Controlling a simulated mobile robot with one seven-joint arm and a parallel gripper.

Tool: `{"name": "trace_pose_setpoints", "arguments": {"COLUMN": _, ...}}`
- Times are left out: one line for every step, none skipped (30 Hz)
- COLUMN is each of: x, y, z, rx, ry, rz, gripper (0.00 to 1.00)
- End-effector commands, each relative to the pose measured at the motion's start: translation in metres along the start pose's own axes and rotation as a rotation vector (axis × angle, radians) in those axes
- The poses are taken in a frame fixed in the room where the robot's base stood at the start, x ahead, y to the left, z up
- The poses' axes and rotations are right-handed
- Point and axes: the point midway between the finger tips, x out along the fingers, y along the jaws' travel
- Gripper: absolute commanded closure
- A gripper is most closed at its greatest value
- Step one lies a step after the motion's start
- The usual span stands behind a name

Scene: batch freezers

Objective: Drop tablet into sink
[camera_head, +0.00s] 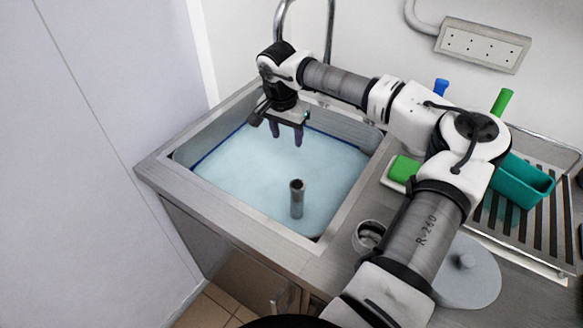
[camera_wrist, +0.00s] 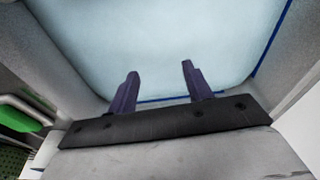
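The sink (camera_head: 232,220) is a steel basin with a pale blue, water-like surface inside and a dark blue line along its edge. My gripper (camera_head: 287,137) hangs over the back part of the sink, pointing down. In the wrist view my gripper (camera_wrist: 159,82) has its two dark purple fingers apart with nothing between them, above the pale blue surface. A grey upright cylinder (camera_head: 297,200) with a dark top stands in the sink, in front of my gripper. I see no tablet in either view; one may be too small to make out.
A tap (camera_head: 331,40) rises behind the sink. To the right are a green sponge (camera_head: 404,169), a small round container (camera_head: 369,235), a white lid-like disc (camera_head: 467,275), a teal holder (camera_head: 522,180) and a drying rack (camera_head: 545,262). A wall stands close on the left.

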Motion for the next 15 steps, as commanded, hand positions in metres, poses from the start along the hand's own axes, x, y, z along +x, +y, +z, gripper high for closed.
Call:
{"name": "trace_pose_setpoints", "arguments": {"x": 0.000, "y": 0.000, "z": 0.000, "rx": 0.000, "ry": 0.000, "rz": 0.000, "gripper": 0.50}}
{"name": "trace_pose_setpoints", "arguments": {"x": 0.000, "y": 0.000, "z": 0.000, "rx": 0.000, "ry": 0.000, "rz": 0.000, "gripper": 0.50}}
{"name": "trace_pose_setpoints", "arguments": {"x": 0.000, "y": 0.000, "z": 0.000, "rx": 0.000, "ry": 0.000, "rz": 0.000, "gripper": 0.50}}
{"name": "trace_pose_setpoints", "arguments": {"x": 0.000, "y": 0.000, "z": 0.000, "rx": 0.000, "ry": 0.000, "rz": 0.000, "gripper": 0.50}}
{"name": "trace_pose_setpoints", "arguments": {"x": 0.000, "y": 0.000, "z": 0.000, "rx": 0.000, "ry": 0.000, "rz": 0.000, "gripper": 0.50}}
{"name": "trace_pose_setpoints", "arguments": {"x": 0.000, "y": 0.000, "z": 0.000, "rx": 0.000, "ry": 0.000, "rz": 0.000, "gripper": 0.50}}
{"name": "trace_pose_setpoints", "arguments": {"x": -0.001, "y": 0.000, "z": 0.000, "rx": 0.000, "ry": 0.000, "rz": 0.000, "gripper": 0.50}}
{"name": "trace_pose_setpoints", "arguments": {"x": -0.001, "y": 0.000, "z": 0.000, "rx": 0.000, "ry": 0.001, "rz": 0.000, "gripper": 0.50}}
{"name": "trace_pose_setpoints", "arguments": {"x": -0.003, "y": 0.000, "z": -0.001, "rx": 0.001, "ry": 0.002, "rz": 0.000, "gripper": 0.50}}
{"name": "trace_pose_setpoints", "arguments": {"x": -0.005, "y": 0.000, "z": -0.001, "rx": 0.001, "ry": 0.002, "rz": 0.000, "gripper": 0.50}}
{"name": "trace_pose_setpoints", "arguments": {"x": -0.008, "y": 0.000, "z": -0.001, "rx": 0.001, "ry": 0.003, "rz": 0.000, "gripper": 0.50}}
{"name": "trace_pose_setpoints", "arguments": {"x": -0.013, "y": 0.000, "z": -0.001, "rx": 0.001, "ry": 0.003, "rz": 0.000, "gripper": 0.50}}
{"name": "trace_pose_setpoints", "arguments": {"x": -0.018, "y": 0.000, "z": -0.001, "rx": 0.001, "ry": 0.003, "rz": 0.000, "gripper": 0.50}}
{"name": "trace_pose_setpoints", "arguments": {"x": -0.023, "y": 0.000, "z": -0.001, "rx": 0.001, "ry": 0.004, "rz": 0.000, "gripper": 0.50}}
{"name": "trace_pose_setpoints", "arguments": {"x": -0.031, "y": 0.000, "z": -0.001, "rx": 0.001, "ry": 0.005, "rz": -0.001, "gripper": 0.50}}
